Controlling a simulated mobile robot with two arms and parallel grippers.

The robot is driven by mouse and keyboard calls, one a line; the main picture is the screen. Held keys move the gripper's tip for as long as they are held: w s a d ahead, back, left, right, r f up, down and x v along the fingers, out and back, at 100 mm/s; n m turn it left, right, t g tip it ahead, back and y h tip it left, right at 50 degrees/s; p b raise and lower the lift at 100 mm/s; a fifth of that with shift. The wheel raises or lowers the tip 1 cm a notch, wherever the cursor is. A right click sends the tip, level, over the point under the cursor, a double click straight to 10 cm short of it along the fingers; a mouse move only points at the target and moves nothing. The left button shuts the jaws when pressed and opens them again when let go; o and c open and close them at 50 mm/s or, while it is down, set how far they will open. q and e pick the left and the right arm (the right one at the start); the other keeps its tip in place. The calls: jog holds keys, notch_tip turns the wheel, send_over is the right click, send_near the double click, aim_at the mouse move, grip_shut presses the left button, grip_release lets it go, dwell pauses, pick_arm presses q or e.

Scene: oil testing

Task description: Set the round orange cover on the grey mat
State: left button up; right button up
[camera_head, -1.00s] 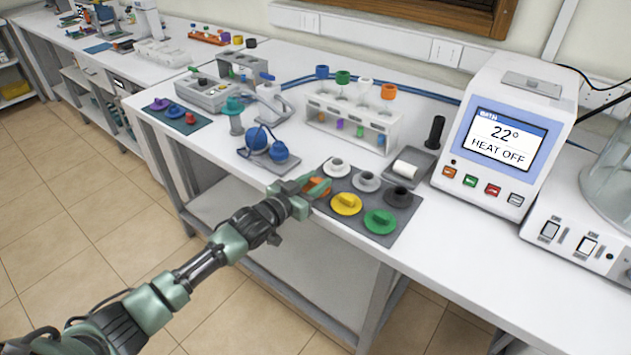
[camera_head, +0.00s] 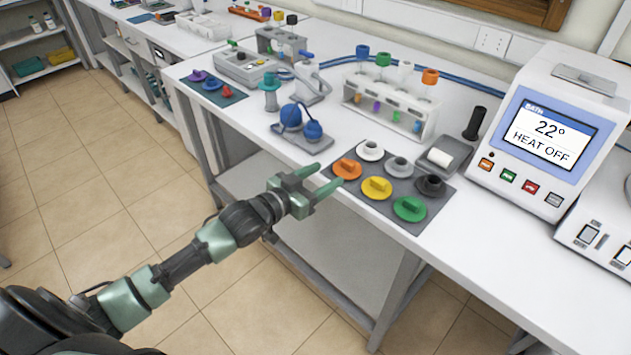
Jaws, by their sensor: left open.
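The round orange cover (camera_head: 347,169) lies on the grey mat (camera_head: 407,222), at the mat's left corner, with its raised grip on top. Yellow (camera_head: 377,188) and green (camera_head: 410,209) covers lie beside it along the mat's front side. White (camera_head: 370,150), grey (camera_head: 399,167) and dark (camera_head: 431,186) round pieces stand in the row behind. My left gripper (camera_head: 326,178) is open and empty, just left of the orange cover and apart from it, at the table's front edge. My right gripper is not in view.
A tube rack (camera_head: 388,112) with coloured caps stands behind the mat. A blue-bulbed device (camera_head: 301,130) is to the left, and a small tray with a white roll (camera_head: 438,158) to the right. The heating bath (camera_head: 545,135) stands further right. The front right tabletop is clear.

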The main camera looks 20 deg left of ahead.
pick_arm(q)
jog(key=shift+v, duration=1.3)
jog(key=s+a+f+n+g+y, duration=0.1)
jog(key=a+f+y, duration=0.15)
jog(key=f, duration=0.65)
jog(key=s+a+f+n+g+y, duration=0.1)
jog(key=a+f, duration=0.2)
jog(key=f, duration=0.6)
jog(key=s+a+f+g+y, duration=0.1)
jog(key=s+f+g, duration=0.2)
jog(key=s+f, duration=0.6)
jog(key=s+a+f+g+y, duration=0.15)
jog(key=s+f, duration=0.35)
jog(key=f, duration=0.7)
jog(key=s+d+f+g, duration=0.2)
jog(key=s+f, duration=0.3)
jog(key=s, duration=0.6)
jog(key=s+d+f+g, duration=0.3)
jog(key=s+f, duration=0.3)
jog(key=s, duration=0.5)
jog(key=s+d+f+g, duration=0.2)
jog(key=s+f, duration=0.4)
jog(key=s, duration=0.5)
jog(key=shift+s+d+g, duration=0.2)
jog(key=shift+d+g, duration=0.15)
jog(key=shift+d, duration=0.4)
